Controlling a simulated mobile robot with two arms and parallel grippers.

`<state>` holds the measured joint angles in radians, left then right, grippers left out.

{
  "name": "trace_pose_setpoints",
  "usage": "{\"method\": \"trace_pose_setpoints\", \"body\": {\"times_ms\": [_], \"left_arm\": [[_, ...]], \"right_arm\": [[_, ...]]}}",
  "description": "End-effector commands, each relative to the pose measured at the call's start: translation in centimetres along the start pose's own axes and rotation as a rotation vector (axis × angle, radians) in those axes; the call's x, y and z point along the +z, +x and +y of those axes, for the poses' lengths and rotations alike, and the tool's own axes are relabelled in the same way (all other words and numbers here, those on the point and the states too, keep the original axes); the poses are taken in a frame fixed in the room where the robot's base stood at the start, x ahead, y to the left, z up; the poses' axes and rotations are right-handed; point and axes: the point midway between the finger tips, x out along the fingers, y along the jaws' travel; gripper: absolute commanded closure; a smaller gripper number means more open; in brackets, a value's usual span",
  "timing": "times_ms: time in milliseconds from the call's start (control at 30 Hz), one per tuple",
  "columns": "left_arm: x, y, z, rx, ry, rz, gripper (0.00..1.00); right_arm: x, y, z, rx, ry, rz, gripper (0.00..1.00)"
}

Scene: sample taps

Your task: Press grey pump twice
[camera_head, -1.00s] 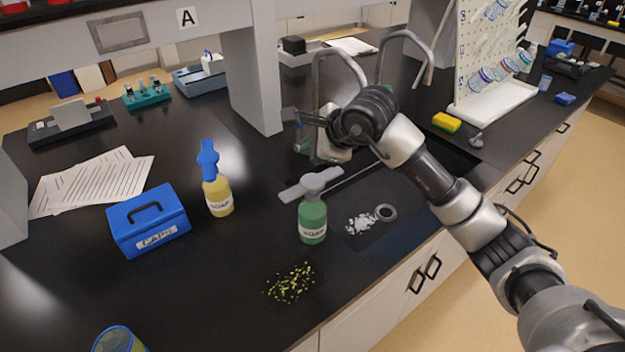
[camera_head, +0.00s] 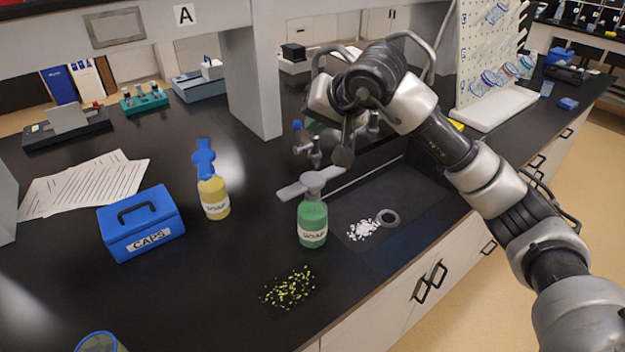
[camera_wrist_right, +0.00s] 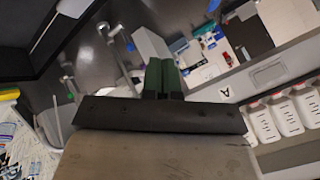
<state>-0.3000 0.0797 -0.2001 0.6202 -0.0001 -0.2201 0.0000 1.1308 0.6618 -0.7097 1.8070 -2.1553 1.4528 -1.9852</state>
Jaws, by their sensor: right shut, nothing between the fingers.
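The grey pump (camera_head: 312,182) is the wide, flat paddle head on an upright green soap bottle (camera_head: 312,222), at the middle of the black bench. A second bottle (camera_head: 214,200), yellow with a blue pump head (camera_head: 204,156), stands to its left. My right arm comes in from the right, and its wrist is above and behind the grey pump in the head view, apart from it. My right gripper (camera_wrist_right: 162,68) shows green fingers shut and empty in the wrist view. In the head view its fingertips are not clearly made out. My left gripper is not in view.
A blue CAPS box (camera_head: 142,226) and papers (camera_head: 84,186) lie left. Yellow-green bits (camera_head: 288,288) lie in front of the green bottle. A sink (camera_head: 385,180) with white bits (camera_head: 362,230) is to its right. A grey post (camera_head: 250,85) stands behind.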

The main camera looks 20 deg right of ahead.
Motion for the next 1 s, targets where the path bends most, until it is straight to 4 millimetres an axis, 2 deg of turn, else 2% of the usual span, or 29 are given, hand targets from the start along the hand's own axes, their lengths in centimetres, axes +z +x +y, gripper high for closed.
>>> {"method": "trace_pose_setpoints", "body": {"times_ms": [367,767,800,1000], "left_arm": [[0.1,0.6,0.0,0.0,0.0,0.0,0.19],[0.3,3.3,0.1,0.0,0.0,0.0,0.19],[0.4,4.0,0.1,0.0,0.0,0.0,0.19],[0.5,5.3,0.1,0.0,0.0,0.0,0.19]], "right_arm": [[0.6,0.8,0.5,0.0,0.004,-0.001,1.0],[3.4,4.6,3.3,-0.001,0.005,-0.002,1.0],[3.7,5.0,3.6,0.0,0.004,0.001,1.0],[4.4,6.0,4.3,-0.001,0.005,0.001,1.0]]}}
